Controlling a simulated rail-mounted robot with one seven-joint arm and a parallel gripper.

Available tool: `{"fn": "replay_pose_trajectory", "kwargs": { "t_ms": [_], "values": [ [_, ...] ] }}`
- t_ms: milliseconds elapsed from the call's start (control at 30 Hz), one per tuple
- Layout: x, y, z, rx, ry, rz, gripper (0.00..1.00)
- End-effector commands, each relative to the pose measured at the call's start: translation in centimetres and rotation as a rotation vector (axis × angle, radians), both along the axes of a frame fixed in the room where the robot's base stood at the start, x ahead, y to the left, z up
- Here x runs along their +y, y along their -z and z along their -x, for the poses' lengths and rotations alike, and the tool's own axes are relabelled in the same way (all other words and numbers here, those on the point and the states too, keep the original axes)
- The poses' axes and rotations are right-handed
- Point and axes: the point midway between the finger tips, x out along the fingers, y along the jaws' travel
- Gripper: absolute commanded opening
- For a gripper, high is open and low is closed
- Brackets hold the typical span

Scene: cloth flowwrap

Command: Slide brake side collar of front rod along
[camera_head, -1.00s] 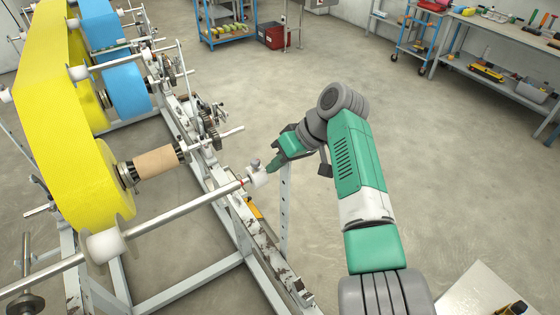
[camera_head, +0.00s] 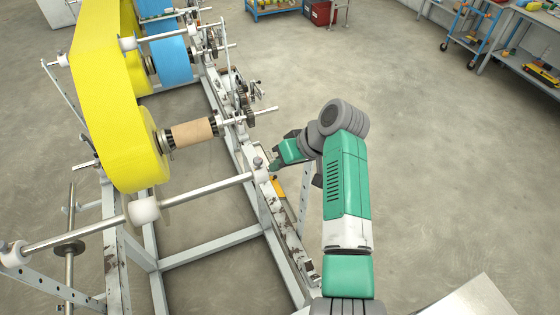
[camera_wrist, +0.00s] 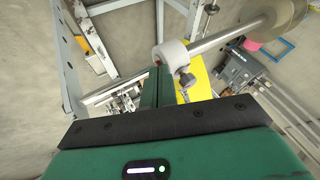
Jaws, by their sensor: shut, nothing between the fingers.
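The front rod (camera_head: 195,195) is a bare metal bar crossing the head view from lower left to the frame's right side rail. A white collar with a metal knob (camera_head: 260,173) sits around the rod near its right end. In the wrist view this collar (camera_wrist: 172,53) is just beyond my fingers, its knob (camera_wrist: 186,79) on the near side. My gripper (camera_head: 274,166) is shut and empty, its tips close beside the collar; contact is unclear. The wrist view shows the green fingers (camera_wrist: 155,86) together. A second white collar (camera_head: 144,209) sits on the rod beside the yellow roll.
The yellow web roll (camera_head: 125,140) and a cardboard core (camera_head: 194,132) stand behind the rod. A blue roll (camera_head: 170,60) is farther back. The machine's side rail (camera_head: 285,222) runs below my gripper.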

Motion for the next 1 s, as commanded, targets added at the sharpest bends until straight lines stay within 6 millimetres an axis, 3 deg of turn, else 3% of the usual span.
{"fn": "replay_pose_trajectory", "kwargs": {
  "t_ms": [300, 400, 767, 833, 933, 1000],
  "values": [
    [-2.5, -6.2, 1.4, 0.000, -0.004, -0.001, 0.00],
    [-3.5, -7.4, 1.8, 0.000, -0.007, 0.000, 0.00],
    [-4.0, -7.5, 2.0, -0.001, -0.009, 0.001, 0.00],
    [-3.6, -8.2, 1.6, -0.024, -0.002, 0.011, 0.00],
    [-2.0, -11.8, 0.0, -0.146, 0.049, 0.061, 0.00],
    [-0.3, -16.3, -1.4, -0.302, 0.123, 0.104, 0.00]
  ]
}}
